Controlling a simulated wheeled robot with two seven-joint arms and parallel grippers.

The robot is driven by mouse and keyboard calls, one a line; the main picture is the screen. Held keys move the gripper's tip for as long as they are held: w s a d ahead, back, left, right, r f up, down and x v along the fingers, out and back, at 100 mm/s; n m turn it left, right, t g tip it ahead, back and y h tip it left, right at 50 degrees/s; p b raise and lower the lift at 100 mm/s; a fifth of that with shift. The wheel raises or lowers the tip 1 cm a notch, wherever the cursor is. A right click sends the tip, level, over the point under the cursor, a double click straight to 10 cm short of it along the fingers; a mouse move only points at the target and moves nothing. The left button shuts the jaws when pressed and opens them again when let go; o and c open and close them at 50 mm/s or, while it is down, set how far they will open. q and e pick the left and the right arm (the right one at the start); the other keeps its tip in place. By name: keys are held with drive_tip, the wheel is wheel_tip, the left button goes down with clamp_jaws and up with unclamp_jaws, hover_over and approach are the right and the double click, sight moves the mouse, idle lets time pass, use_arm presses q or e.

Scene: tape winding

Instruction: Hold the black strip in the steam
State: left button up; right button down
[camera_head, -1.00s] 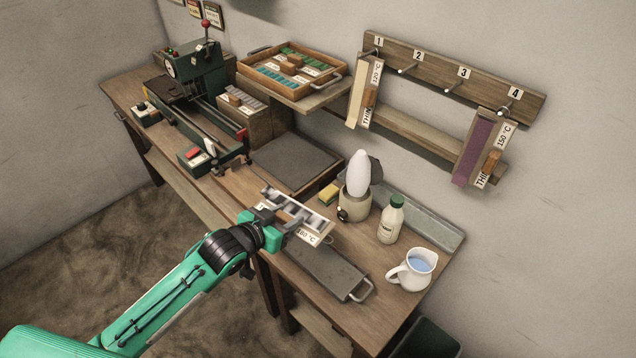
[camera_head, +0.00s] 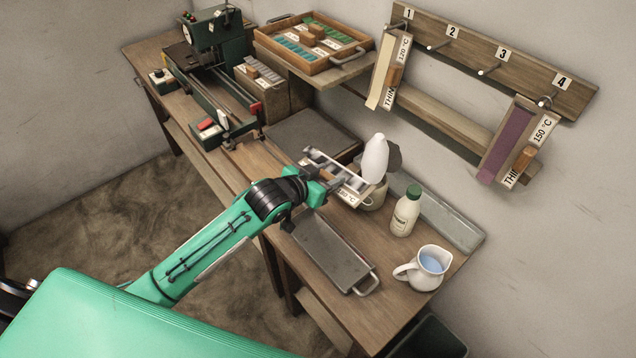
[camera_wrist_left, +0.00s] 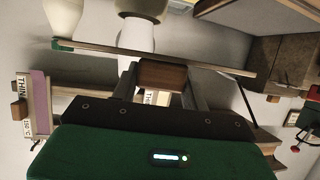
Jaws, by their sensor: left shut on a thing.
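My left gripper (camera_head: 322,186) is shut on the wooden handle (camera_wrist_left: 162,76) of a narrow board that carries a strip and a label reading 180 °C. The board (camera_head: 345,194) is tilted and seen nearly edge-on, so the strip's black face is hardly visible. The board's far end is beside a white steam plume (camera_head: 375,158) in the head view; I cannot tell whether the strip is inside it. The plume stands over a small pale steamer (camera_head: 374,197), partly hidden by the board. In the wrist view the plume (camera_wrist_left: 136,38) is behind the board's edge. My right gripper is not in view.
A white bottle (camera_head: 404,214) with a green cap and a white jug (camera_head: 428,270) of blue liquid stand right of the steamer. A grey tray (camera_head: 333,255) lies in front. Pegs 1 and 4 of the wall rack (camera_head: 510,62) hold other boards.

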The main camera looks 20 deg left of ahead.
sight(342, 172)
use_arm(q)
drive_tip(key=shift+w+d+f+b, duration=0.2)
drive_tip(key=shift+w+d+b, duration=0.1)
drive_tip(key=shift+w, duration=0.15)
drive_tip(key=b+x, duration=0.1)
drive_tip(key=x, duration=0.1)
drive_tip(key=shift+w+d+r+b, duration=0.1)
drive_tip(key=shift+w+d+b, duration=0.1)
drive_tip(key=shift+d+b, duration=0.15)
drive_tip(key=shift+w+d+r, duration=0.2)
drive_tip(key=shift+w+d, duration=0.2)
drive_tip(key=shift+w, duration=0.3)
drive_tip(key=shift+w+d+p, duration=0.15)
drive_tip(key=shift+w+d, duration=0.35)
drive_tip(key=shift+w, duration=0.2)
drive_tip(key=shift+w+d+p, duration=0.15)
drive_tip(key=shift+w+d, duration=0.3)
drive_tip(key=shift+w, duration=0.25)
idle(0.7)
